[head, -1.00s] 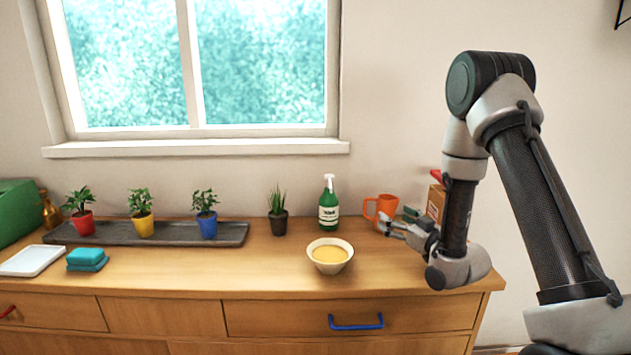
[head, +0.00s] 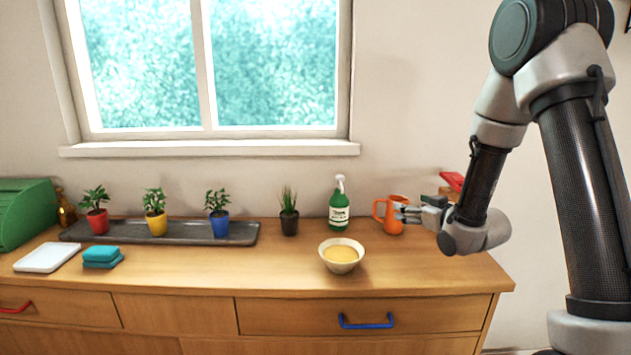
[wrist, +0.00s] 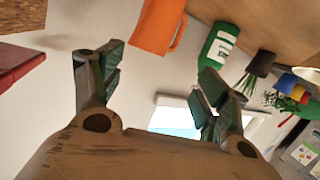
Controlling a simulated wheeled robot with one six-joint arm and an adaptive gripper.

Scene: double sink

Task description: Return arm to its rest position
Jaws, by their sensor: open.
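My gripper (head: 408,212) is open and empty at the right of the counter, in front of the orange mug (head: 393,222). My arm reaches in from the right and is bent, with the wrist low over the counter's right end. In the wrist view my gripper (wrist: 155,90) shows two spread fingers with nothing between them. The orange mug also shows there (wrist: 155,22), beyond the fingertips and apart from them.
Near the gripper stand a green spray bottle (head: 339,208) and a bowl of yellow contents (head: 341,255). The front middle is clear.

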